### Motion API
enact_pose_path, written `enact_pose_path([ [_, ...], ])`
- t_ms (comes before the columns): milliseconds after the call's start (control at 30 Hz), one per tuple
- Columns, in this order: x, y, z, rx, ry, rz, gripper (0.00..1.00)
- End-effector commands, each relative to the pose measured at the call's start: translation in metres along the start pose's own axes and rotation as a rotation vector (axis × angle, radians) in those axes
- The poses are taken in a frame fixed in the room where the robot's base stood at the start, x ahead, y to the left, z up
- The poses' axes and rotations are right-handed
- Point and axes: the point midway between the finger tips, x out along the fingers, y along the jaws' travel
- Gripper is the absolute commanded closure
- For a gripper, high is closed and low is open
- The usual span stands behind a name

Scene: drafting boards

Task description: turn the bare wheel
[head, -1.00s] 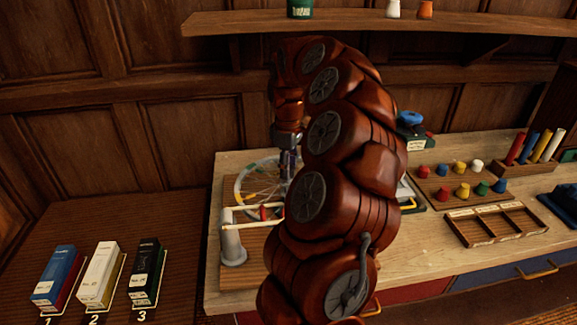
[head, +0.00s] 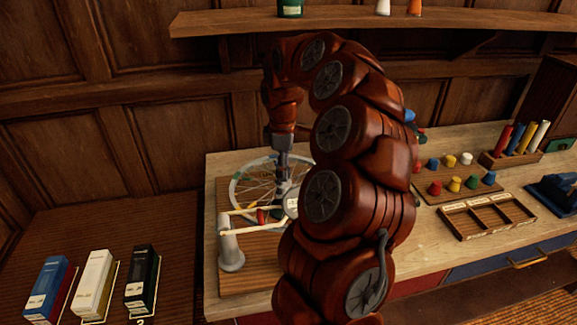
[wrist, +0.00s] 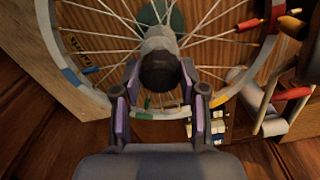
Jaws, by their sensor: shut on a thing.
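The bare wheel (head: 234,183), with a pale rim, coloured segments and thin spokes, lies flat on a wooden board at the workbench's left end. In the wrist view its rim (wrist: 53,42) curves round a grey hub with a dark rounded knob (wrist: 160,71). My gripper (head: 284,188) reaches down over the wheel's middle. In the wrist view my gripper (wrist: 160,76) has its two fingers on either side of the knob, shut on it. My arm hides part of the wheel's right side in the head view.
A grey post (head: 230,250) with pale rods and a red piece (head: 262,216) stands at the wheel's near side. Three boxes, one of them white (head: 95,284), stand on the lower left surface. Coloured pegs and a divided tray (head: 488,217) are at right.

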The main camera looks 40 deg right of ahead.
Motion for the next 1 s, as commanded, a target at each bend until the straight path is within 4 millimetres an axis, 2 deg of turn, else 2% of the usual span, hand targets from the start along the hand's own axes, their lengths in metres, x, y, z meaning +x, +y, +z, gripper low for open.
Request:
enact_pose_path([
  [67,0.0,0.0,0.0,0.0,-0.001,-0.001,1.0],
  [100,0.0,0.0,0.0,0.001,-0.001,-0.002,0.55],
  [300,0.0,0.0,0.001,0.003,0.0,-0.001,0.34],
  [667,-0.002,0.001,0.001,0.004,0.001,0.001,0.33],
  [767,-0.009,0.002,0.001,0.004,0.001,0.004,0.33],
  [1000,-0.045,0.002,0.001,0.005,0.002,0.005,0.33],
])
